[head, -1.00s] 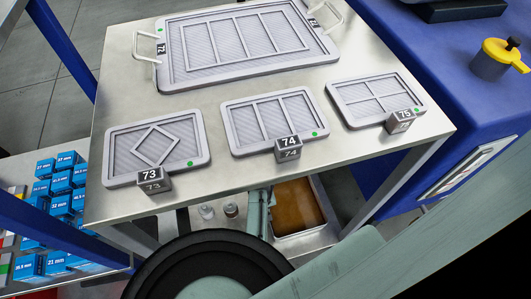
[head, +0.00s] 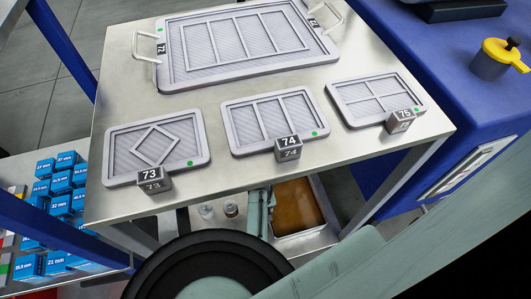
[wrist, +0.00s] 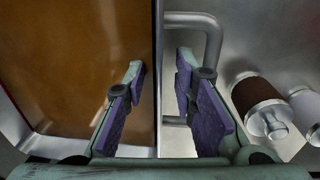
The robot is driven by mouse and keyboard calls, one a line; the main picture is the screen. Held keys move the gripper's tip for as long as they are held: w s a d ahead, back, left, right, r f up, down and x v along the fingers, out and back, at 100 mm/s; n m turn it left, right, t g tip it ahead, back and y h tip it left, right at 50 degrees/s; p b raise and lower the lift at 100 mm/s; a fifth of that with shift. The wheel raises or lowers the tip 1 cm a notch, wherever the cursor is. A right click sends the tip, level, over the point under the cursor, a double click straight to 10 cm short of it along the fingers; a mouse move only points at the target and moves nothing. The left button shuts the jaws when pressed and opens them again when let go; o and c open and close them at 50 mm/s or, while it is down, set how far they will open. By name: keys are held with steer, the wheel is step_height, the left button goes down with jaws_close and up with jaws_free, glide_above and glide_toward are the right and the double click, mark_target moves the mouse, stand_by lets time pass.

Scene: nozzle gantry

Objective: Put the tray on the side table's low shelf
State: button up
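A metal-rimmed tray with an orange-brown inside (head: 297,205) is low under the table top in the head view, partly hidden by the top and my arm. In the wrist view its brown inside (wrist: 75,65) fills the left side, with a pale rim along its edge. A grey metal loop handle (wrist: 213,42) stands out from that rim. My gripper (wrist: 160,70) is open, its left finger over the brown inside and its right finger in front of the handle. Nothing is visibly clamped. Contact with the handle cannot be told.
A jar with a brown band (wrist: 258,100) and a paler one (wrist: 306,108) stand right of the handle. The table top (head: 225,180) above carries a large handled tray (head: 245,45) and several numbered smaller trays. Blue boxes (head: 60,205) are at the left.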

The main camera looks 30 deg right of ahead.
step_height(320, 180, up, 12)
steer(key=a, duration=0.1)
steer(key=shift+p, duration=0.45)
steer(key=shift+w, duration=0.1)
